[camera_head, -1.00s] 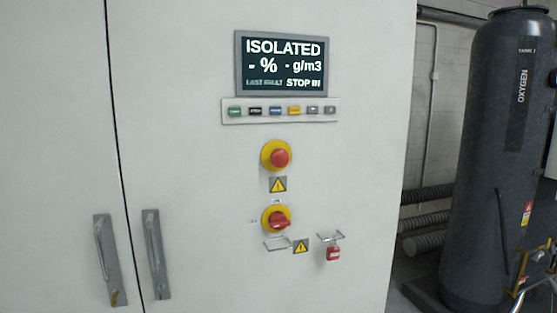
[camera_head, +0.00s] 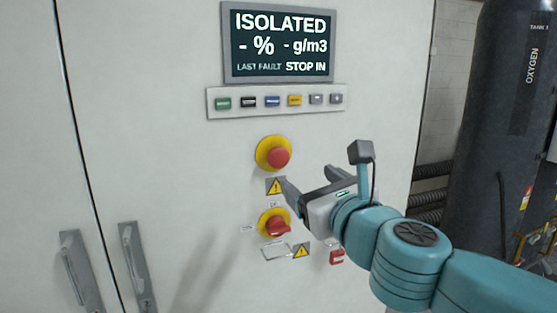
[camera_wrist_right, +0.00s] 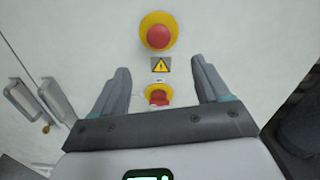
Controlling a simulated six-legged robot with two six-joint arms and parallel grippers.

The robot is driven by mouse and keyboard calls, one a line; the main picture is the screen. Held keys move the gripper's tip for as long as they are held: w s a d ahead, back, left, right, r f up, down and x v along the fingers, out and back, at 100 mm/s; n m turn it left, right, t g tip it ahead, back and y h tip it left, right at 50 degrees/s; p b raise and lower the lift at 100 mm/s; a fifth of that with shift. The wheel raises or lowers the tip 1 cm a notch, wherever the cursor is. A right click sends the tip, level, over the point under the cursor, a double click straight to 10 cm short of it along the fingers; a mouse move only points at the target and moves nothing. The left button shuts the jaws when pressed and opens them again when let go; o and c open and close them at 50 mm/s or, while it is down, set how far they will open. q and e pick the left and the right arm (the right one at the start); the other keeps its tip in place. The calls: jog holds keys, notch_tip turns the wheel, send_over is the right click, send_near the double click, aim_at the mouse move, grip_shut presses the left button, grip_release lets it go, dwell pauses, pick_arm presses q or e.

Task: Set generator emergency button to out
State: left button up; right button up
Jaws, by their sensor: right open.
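The emergency button (camera_head: 278,156) is a red mushroom head on a yellow round plate, on the white cabinet front below the display. It also shows at the top middle of the right wrist view (camera_wrist_right: 158,36). My right gripper (camera_head: 308,177) is open and empty, in front of the cabinet, a little below and right of the button. In the right wrist view its two fingers (camera_wrist_right: 160,75) stand apart, with the button beyond and above their tips. The display (camera_head: 279,42) reads ISOLATED and STOP IN. My left gripper is out of view.
A red rotary switch on a yellow plate (camera_head: 276,226) sits below the button, close to my right gripper. A red padlock (camera_head: 337,257) hangs right of it. A row of small buttons (camera_head: 274,101) lies above. Door handles (camera_head: 134,267) are at left, an oxygen tank (camera_head: 507,110) at right.

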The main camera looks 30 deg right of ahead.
aim_at(280, 159)
jog(key=x, duration=1.5)
jog(key=shift+w+a, duration=0.1)
jog(key=shift+a, duration=0.05)
